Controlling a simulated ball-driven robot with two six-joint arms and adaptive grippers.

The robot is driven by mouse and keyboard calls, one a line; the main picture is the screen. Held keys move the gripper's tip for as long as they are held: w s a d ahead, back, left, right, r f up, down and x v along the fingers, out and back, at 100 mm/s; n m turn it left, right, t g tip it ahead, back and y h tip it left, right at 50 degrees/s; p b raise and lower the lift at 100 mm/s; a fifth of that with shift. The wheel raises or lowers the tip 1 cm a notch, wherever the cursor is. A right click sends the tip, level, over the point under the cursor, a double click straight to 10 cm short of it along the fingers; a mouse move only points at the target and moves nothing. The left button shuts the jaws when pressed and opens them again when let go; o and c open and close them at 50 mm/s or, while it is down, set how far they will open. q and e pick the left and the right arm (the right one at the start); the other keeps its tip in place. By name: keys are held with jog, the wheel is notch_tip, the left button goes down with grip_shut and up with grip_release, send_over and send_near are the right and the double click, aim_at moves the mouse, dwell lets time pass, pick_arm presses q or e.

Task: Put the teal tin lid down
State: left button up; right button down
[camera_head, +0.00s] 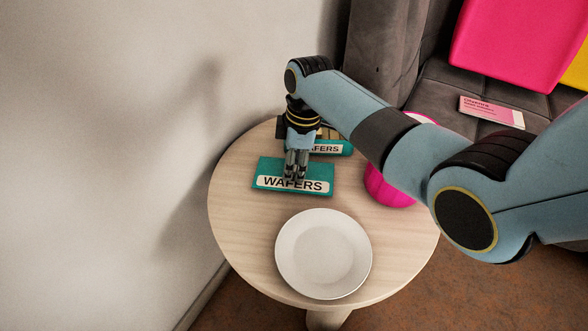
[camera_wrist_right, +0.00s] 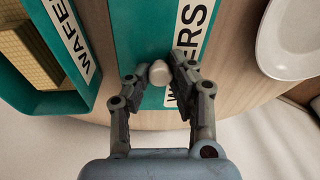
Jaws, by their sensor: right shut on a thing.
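The teal tin lid (camera_head: 322,173), a flat rectangle with a WAFERS label, is at the back left of the round table, in front of the tin. It also shows in the right wrist view (camera_wrist_right: 138,35). My right gripper (camera_head: 296,170) points down over the lid and is shut on its small pale knob (camera_wrist_right: 159,73). The lid looks level and close to the tabletop; I cannot tell whether it touches. The teal tin (camera_head: 342,149) stands open behind it, with tan wafers (camera_wrist_right: 28,50) inside. My left gripper is out of view.
A white plate (camera_head: 323,254) lies on the table (camera_head: 240,222) in front of the lid. A bright pink container (camera_head: 388,190) stands to the right, partly behind my right arm. Bare wood is left of the plate. A pale wall rises at left; a grey sofa (camera_head: 440,85) stands behind.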

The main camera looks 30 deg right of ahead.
jog(key=shift+f, duration=0.2)
jog(key=c, duration=1.2)
grip_release()
jog(key=shift+c, duration=0.2)
jog(key=shift+o, duration=0.4)
jog(key=shift+r, duration=0.1)
